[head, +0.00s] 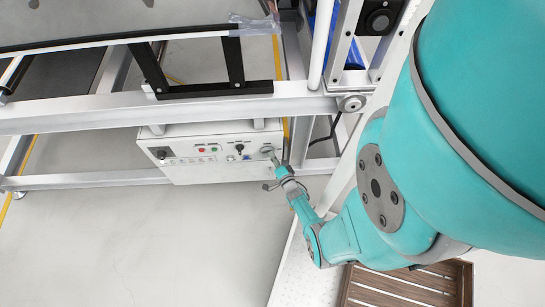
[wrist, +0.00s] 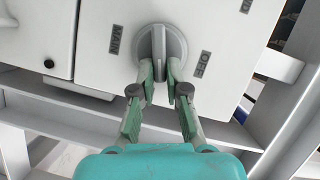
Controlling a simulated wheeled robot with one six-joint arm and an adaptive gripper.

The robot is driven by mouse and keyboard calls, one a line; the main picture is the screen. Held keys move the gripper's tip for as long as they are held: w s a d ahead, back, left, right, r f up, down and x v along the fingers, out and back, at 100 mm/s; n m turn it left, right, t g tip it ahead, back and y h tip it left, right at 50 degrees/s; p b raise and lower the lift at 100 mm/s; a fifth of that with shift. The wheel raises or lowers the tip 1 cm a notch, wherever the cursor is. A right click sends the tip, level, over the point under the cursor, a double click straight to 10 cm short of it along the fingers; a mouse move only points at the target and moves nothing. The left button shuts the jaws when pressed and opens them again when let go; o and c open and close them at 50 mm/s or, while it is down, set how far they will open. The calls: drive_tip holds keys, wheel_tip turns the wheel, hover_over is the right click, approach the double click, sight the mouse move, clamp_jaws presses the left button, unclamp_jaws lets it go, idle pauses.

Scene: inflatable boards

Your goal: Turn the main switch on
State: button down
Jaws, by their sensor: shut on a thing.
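The main switch (wrist: 158,45) is a round grey knob with a raised bar handle, on the white control box. In the wrist view the labels MAIN (wrist: 115,39) and OFF (wrist: 202,64) flank it. The bar runs roughly upright in that view, in line with my fingers. My gripper (wrist: 160,72) is shut on the bar's lower end, one green-padded finger on each side. In the head view my gripper (head: 272,166) reaches the right end of the box front, where the switch (head: 266,149) partly shows.
The control box (head: 190,172) hangs under a white metal frame (head: 90,115) and carries red and green buttons and a black knob. A frame post (wrist: 290,110) stands close on the right. A slatted wooden platform (head: 400,287) lies below my arm. The floor at left is clear.

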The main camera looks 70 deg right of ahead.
drive_tip(key=shift+s+d+f+m+t, duration=0.1)
drive_tip(key=shift+f+m+t, duration=0.1)
drive_tip(key=shift+m, duration=0.3)
drive_tip(key=shift+f+m+t, duration=0.1)
drive_tip(key=shift+m+t, duration=0.1)
drive_tip(key=shift+m, duration=0.3)
drive_tip(key=shift+f+m+h, duration=0.1)
drive_tip(key=shift+m+h, duration=0.3)
drive_tip(key=shift+m, duration=0.2)
drive_tip(key=c, duration=1.2)
unclamp_jaws()
drive_tip(key=shift+r, duration=0.25)
drive_tip(key=shift+r, duration=4.75)
